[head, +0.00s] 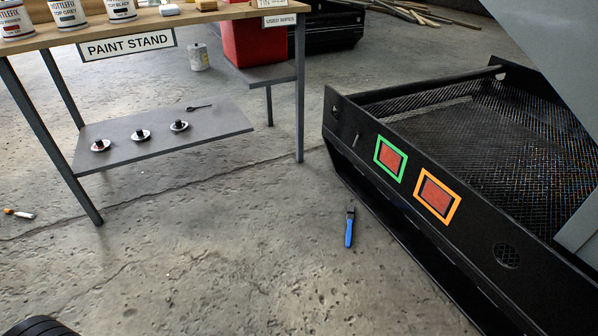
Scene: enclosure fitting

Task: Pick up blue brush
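The blue brush (349,228) lies on the concrete floor, between the paint stand and the black frame. Its blue handle points toward me and its dark end points away. Nothing touches it. Neither of my grippers shows in the head view, so I cannot see whether they are open or shut.
The paint stand (235,130) is at the left, with cans on top and several discs on its lower shelf. A black mesh-floored frame (345,127) with green and orange squares stands at the right. Another brush (20,214) lies far left. The middle floor is clear.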

